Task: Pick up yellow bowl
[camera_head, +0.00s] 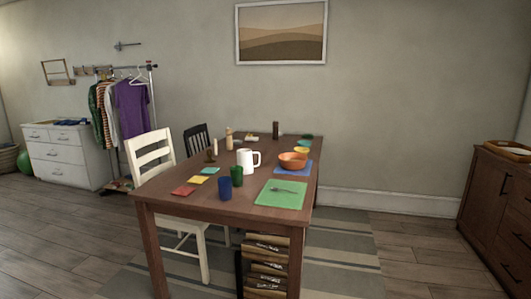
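A small yellow thing (301,150), which looks like the yellow bowl, is on the wooden dining table (225,208), towards its far right side. It is just behind an orange bowl (293,163), which hides part of it from this angle. The orange bowl stands on a blue mat (302,169). A dark green item (305,138) is beyond the yellow thing. My gripper is not in view.
The table also holds a white pitcher (245,160), a blue cup (224,188), a green cup (237,176) and a green mat with a fork (284,198). A white chair (154,157) stands at the left side. Floor is open right of the table, before a brown cabinet (497,209).

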